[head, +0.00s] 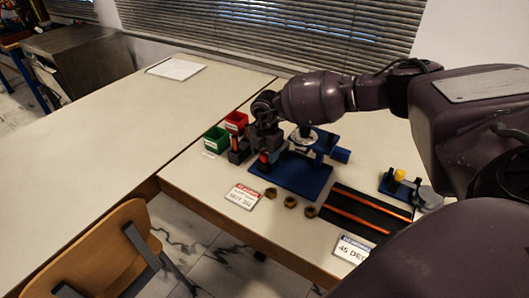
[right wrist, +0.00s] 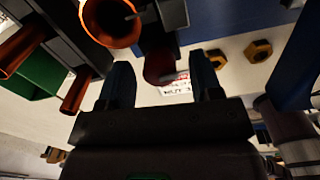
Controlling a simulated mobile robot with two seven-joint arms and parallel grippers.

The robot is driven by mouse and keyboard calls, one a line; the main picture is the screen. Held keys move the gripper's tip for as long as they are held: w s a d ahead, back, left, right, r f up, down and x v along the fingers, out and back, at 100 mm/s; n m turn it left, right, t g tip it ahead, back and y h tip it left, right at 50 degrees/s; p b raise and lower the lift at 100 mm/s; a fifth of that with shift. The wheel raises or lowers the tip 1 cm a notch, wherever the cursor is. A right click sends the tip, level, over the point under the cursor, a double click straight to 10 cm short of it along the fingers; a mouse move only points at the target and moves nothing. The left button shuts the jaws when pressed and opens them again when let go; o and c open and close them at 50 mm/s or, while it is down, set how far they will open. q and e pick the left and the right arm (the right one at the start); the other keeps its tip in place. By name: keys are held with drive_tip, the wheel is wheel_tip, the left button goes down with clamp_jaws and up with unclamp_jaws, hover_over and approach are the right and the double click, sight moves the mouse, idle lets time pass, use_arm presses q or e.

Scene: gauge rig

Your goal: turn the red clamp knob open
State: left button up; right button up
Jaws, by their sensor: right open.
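The red clamp knob (right wrist: 160,68) shows dark red in the right wrist view, between and just beyond the two fingers of my right gripper (right wrist: 160,80). The fingers are apart, one on each side of the knob, and a gap shows on both sides. In the head view a small red part, likely the knob (head: 264,157), shows low by my right gripper (head: 268,148), at the left of the blue rig (head: 308,180). My right arm hides part of the rig. My left gripper is not in view.
A green bin (head: 215,138) and a red bin (head: 236,121) stand left of the rig. Brass nuts (head: 290,202) and a label card (head: 243,196) lie in front. A black tray (head: 347,204) with copper-coloured rods lies to the right. The left table (head: 110,150) is mostly clear.

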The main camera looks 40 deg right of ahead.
drive_tip(key=c, duration=0.9)
